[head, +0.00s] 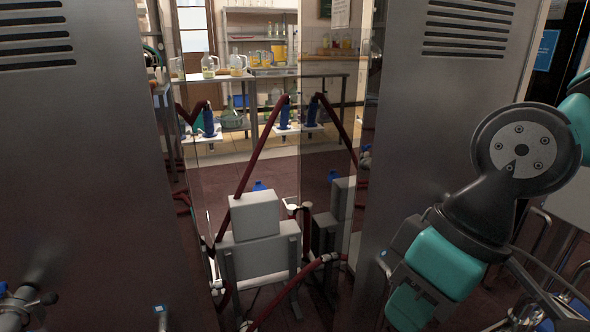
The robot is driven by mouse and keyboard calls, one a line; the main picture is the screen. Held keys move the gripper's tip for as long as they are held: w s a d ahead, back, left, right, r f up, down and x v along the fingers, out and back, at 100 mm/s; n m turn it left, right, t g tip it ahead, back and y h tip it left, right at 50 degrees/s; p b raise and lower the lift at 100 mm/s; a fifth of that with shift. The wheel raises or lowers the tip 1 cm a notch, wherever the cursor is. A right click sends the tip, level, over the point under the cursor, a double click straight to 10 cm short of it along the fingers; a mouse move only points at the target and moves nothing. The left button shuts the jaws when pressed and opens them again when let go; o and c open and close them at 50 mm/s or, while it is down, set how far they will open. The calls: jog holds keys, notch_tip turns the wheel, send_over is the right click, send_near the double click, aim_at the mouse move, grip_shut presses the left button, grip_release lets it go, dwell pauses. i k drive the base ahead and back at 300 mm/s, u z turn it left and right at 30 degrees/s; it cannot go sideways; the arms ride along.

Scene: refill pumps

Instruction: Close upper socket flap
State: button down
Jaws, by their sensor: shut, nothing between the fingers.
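I cannot make out the upper socket flap in the head view. Two grey metal cabinets, one at left (75,170) and one at right (395,130), stand close on both sides, with louvre slots near their tops. Between them is a pale boxy unit (258,245) with dark red hoses (262,150) running up and around it. My arm comes in from the right edge, with dark and teal links, and runs off the bottom of the view. My gripper is not in view.
A clear glass-like panel (225,130) stands in the gap between the cabinets. Behind it are blue bottles (208,122) on white stands and a bench with jugs of yellow liquid (237,65). A metal fitting (22,300) juts in at the lower left. Dark red floor shows beyond.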

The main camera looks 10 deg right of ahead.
aim_at(259, 186)
jog(key=z, duration=0.05)
jog(key=i, duration=0.7)
jog(key=u, duration=0.45)
jog(key=i, duration=0.6)
jog(key=u, duration=0.5)
